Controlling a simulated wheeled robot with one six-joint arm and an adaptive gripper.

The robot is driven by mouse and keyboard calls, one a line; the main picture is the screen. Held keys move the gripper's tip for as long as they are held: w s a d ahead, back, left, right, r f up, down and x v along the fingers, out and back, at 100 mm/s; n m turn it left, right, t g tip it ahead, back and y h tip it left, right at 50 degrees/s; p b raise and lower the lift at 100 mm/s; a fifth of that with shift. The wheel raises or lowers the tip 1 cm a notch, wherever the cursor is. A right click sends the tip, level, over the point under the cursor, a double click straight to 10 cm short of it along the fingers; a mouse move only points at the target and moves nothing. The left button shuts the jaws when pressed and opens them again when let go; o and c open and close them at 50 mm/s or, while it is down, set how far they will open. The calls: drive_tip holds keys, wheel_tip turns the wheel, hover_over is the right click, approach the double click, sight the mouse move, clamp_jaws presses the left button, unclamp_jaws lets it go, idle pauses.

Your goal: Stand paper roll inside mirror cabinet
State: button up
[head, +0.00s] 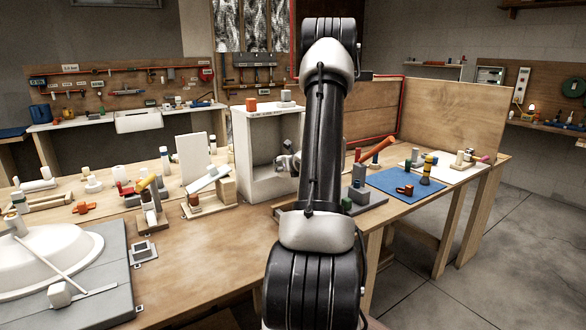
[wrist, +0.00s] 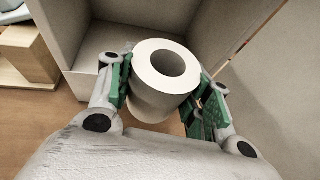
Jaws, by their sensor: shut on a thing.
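In the wrist view, a white paper roll (wrist: 148,88) is held upright between the green pads of my gripper (wrist: 160,88). Its hollow core faces the camera. The mirror cabinet (wrist: 100,32) is an open-fronted box just beyond the roll. The roll's far side overlaps the cabinet opening in the picture; I cannot tell whether its base touches anything. In the head view, the white cabinet (head: 240,150) stands on the workbench, its inside partly visible. My arm hides part of the cabinet, and the roll does not show clearly there.
An orange block (head: 251,104) and a grey item (head: 286,97) sit on top of the cabinet. A blue mat (head: 405,184) lies to the right. The bench (head: 215,250) in front is clear.

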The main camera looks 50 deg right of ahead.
drive_tip(key=w, duration=1)
drive_tip(key=shift+a, duration=0.25)
drive_tip(key=shift+w+f, duration=0.1)
drive_tip(key=shift+f, duration=0.55)
drive_tip(key=shift+f, duration=0.55)
drive_tip(key=o, duration=1.3)
drive_tip(key=v, duration=1.2)
